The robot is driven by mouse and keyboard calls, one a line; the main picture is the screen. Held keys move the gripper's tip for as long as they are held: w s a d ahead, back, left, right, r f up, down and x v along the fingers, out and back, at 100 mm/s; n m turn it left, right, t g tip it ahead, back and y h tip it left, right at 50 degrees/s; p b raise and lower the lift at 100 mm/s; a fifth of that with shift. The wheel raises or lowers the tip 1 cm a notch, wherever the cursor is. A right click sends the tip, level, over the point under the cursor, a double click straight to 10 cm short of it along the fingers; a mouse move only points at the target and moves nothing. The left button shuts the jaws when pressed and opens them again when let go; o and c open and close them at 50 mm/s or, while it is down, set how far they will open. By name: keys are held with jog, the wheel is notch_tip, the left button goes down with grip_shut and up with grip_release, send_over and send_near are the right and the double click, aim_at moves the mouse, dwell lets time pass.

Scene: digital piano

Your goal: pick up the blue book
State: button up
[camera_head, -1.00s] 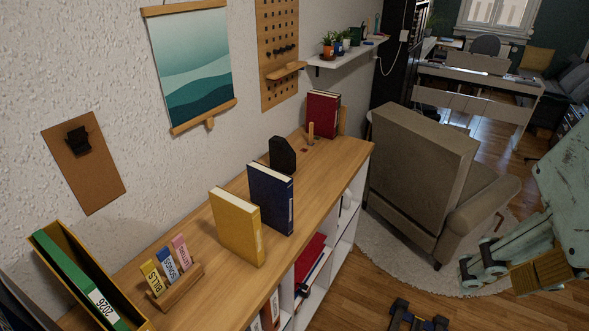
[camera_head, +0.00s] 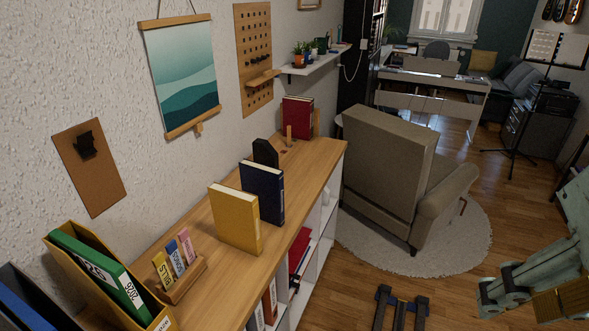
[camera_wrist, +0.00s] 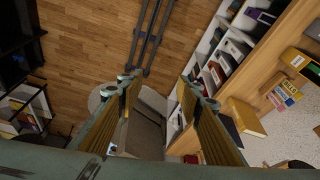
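The blue book (camera_head: 262,193) stands upright on the wooden shelf top, just behind and right of a yellow book (camera_head: 235,218) in the head view. In the head view my gripper (camera_head: 490,298) is at the lower right, off the shelf and well apart from the blue book.
A black object (camera_head: 265,152) stands behind the blue book, and a red book (camera_head: 298,118) farther back. A label holder (camera_head: 182,280) and green binder (camera_head: 98,270) are at the near end. An armchair (camera_head: 390,165) stands right of the shelf; the wood floor has free room.

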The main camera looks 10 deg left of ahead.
jog(key=shift+s, duration=0.15)
jog(key=shift+a, duration=0.1)
dwell(0.4)
jog(key=w+a+f+m+g+y, duration=0.2)
jog(key=w+a+g+y, duration=0.15)
jog(key=a, duration=0.55)
jog(key=w+a+f+m+g+y, duration=0.25)
jog(key=w+a, duration=0.25)
jog(key=a, duration=0.4)
jog(key=m+t+y+b, duration=0.2)
jog(key=m+t+y, duration=0.2)
jog(key=m+y, duration=0.8)
send_over(283, 195)
jog(key=s+d, duration=0.5)
jog(key=s, duration=0.4)
notch_tip(283, 195, down, 17)
jog(key=m+h, duration=0.1)
jog(key=w+f+m+t, duration=0.1)
jog(key=w+f, duration=0.1)
jog(key=w+f+m+t, duration=0.1)
jog(key=w+f, duration=0.1)
jog(key=f, duration=0.1)
jog(key=w+f+m+t, duration=0.1)
jog(key=w+f+m, duration=0.1)
jog(key=w+f, duration=0.1)
jog(key=shift+d+f+t, duration=0.2)
jog(key=shift+f+t, duration=0.05)
jog(key=shift+t, duration=0.05)
